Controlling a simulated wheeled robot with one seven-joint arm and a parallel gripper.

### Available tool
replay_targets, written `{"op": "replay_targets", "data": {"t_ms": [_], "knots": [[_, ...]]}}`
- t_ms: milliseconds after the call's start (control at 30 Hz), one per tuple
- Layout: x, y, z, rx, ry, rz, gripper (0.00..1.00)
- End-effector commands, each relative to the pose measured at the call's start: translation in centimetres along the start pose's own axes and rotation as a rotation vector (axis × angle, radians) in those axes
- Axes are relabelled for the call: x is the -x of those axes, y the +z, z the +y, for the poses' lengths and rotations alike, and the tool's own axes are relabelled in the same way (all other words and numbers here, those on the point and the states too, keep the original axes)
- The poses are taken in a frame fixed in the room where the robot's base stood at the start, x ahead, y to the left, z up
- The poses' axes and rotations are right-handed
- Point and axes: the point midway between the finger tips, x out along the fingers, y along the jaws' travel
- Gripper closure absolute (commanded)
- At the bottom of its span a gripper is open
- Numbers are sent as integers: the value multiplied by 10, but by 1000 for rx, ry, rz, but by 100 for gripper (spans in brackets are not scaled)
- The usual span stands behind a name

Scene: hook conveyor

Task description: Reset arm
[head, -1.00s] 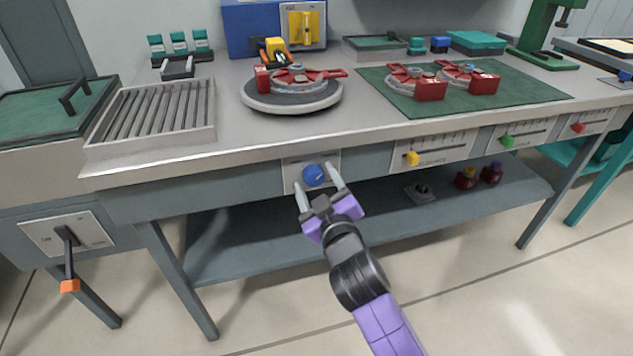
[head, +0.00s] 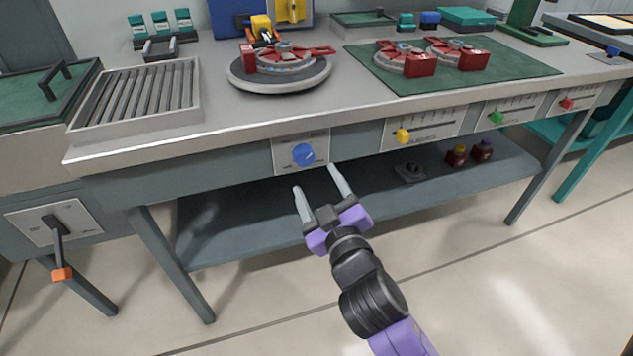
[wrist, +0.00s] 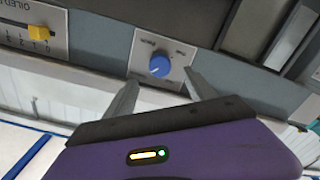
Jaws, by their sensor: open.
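My gripper (head: 320,193) is open and empty in the head view, in front of the bench and a little below the blue knob (head: 303,154). The knob sits on a light panel on the bench's front face. In the wrist view my gripper (wrist: 158,92) shows its two fingers spread, with the blue knob (wrist: 158,66) beyond and between them. The fingertips appear apart from the knob, and nothing is held.
The bench's lower shelf (head: 250,225) lies behind my gripper. Yellow (head: 403,136), green (head: 495,118) and red (head: 566,103) sliders line the front to the right. An orange-tipped lever (head: 61,273) stands at left. The floor in front is clear.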

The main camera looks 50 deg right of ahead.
Motion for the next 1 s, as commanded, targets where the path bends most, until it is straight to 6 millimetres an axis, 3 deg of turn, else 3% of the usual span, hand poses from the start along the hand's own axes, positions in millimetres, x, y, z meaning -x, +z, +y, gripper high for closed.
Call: {"op": "replay_targets", "data": {"t_ms": [467,633,867,1000], "knots": [[0,-2,0,4,-2,8,36],[4,-26,-6,-47,-40,100,36],[60,-27,-37,-177,-191,174,36],[108,-19,-52,-263,-288,181,36]]}}
